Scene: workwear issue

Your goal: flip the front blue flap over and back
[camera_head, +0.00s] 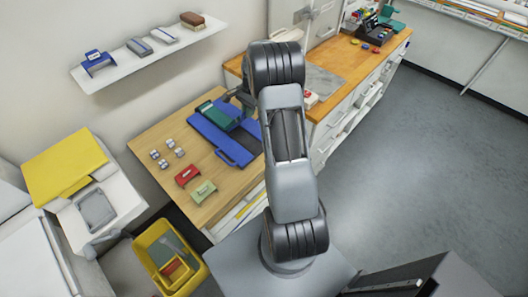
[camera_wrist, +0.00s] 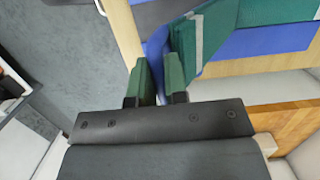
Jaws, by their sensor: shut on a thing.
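A blue workwear piece (camera_head: 238,153) lies on the wooden table in the head view, with a slot-like shape near its front edge. A dark green piece (camera_head: 213,117) lies over its back part. In the wrist view, green fabric with a grey stripe (camera_wrist: 198,42) lies over blue fabric (camera_wrist: 262,42). My gripper (camera_wrist: 158,78) has its two green-padded fingers shut on a blue flap (camera_wrist: 154,46), seen as a narrow raised strip between them. In the head view my arm hides part of the garment and the fingertips are hard to make out.
A red block (camera_head: 187,174), a green block (camera_head: 204,192) and several small metallic pieces (camera_head: 167,153) are on the table's left part. A yellow bin (camera_head: 160,230) stands below left. A wall shelf (camera_head: 150,58) hangs above. An orange-topped counter (camera_head: 345,62) adjoins behind; open floor lies right.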

